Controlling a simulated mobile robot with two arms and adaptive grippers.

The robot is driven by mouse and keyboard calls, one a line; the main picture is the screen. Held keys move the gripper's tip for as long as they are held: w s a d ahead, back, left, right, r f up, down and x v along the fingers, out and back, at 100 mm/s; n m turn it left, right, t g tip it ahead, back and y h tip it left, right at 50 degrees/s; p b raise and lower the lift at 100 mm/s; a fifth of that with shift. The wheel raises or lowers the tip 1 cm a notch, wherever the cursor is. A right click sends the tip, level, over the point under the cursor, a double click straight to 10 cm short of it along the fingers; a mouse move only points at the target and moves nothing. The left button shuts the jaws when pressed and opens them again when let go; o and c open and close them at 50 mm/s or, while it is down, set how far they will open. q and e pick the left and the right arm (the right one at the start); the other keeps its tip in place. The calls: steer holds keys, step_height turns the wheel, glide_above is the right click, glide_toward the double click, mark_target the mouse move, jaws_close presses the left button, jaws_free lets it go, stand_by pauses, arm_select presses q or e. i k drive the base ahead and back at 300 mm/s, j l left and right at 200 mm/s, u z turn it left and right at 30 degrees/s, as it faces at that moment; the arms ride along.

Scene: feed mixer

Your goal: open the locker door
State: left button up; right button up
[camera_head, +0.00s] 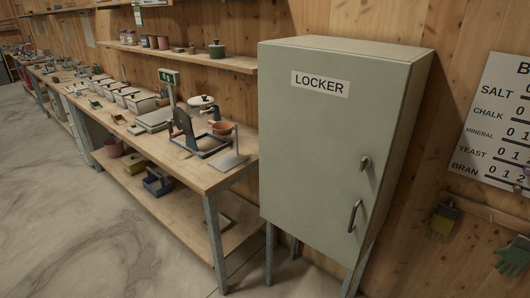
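The locker (421,110) is a pale green-grey cabinet on metal legs, standing to the right of the workbench. Its door (315,150) faces me and looks shut. A label reading LOCKER (320,84) is on the upper part of the door. A dark curved handle (354,216) is low on the door's right side. A small round knob or lock (365,163) sits above the handle. The inside of the locker is hidden. Neither of my grippers shows in the head view.
A long wooden workbench (205,178) runs left of the locker, with scales, several lidded containers and a lower shelf. A wall board (500,120) and gloves (441,221) hang at the right. The concrete floor (90,220) at the left front is clear.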

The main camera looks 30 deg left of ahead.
mark_target(320, 112)
steer(key=u, duration=0.7)
